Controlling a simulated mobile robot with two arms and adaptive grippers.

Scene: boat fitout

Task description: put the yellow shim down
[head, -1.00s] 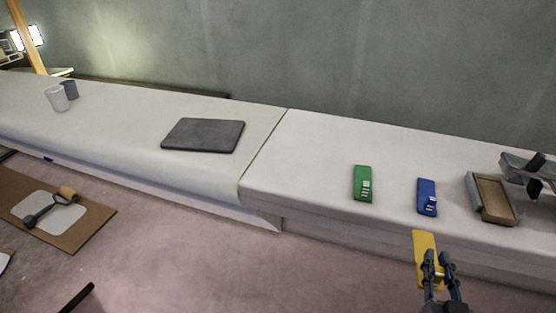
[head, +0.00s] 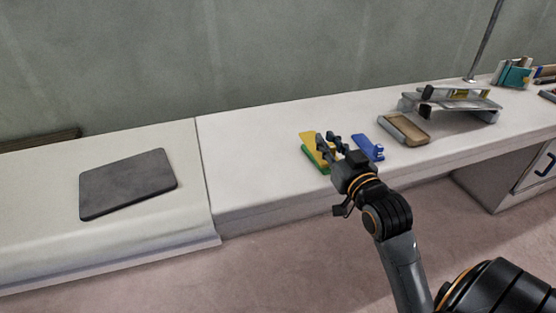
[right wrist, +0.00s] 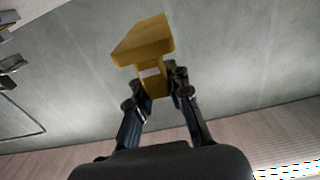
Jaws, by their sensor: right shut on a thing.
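My right gripper (head: 331,145) is shut on the yellow shim (head: 307,141). In the head view the shim overlaps the green shim (head: 313,167) and hides most of it. I cannot tell how high the yellow shim is above the counter. The right wrist view shows the yellow shim (right wrist: 143,42) standing out beyond the two fingers of the gripper (right wrist: 158,88), its near end between them. The blue shim (head: 367,147) lies on the counter just right of the gripper. My left gripper is not in view.
The white counter (head: 262,140) is clear left of the shims. A dark grey mat (head: 128,184) lies further left, past a seam. A brown tray (head: 404,129) and a grey metal stand (head: 452,103) are to the right. Books (head: 514,74) stand at the far right.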

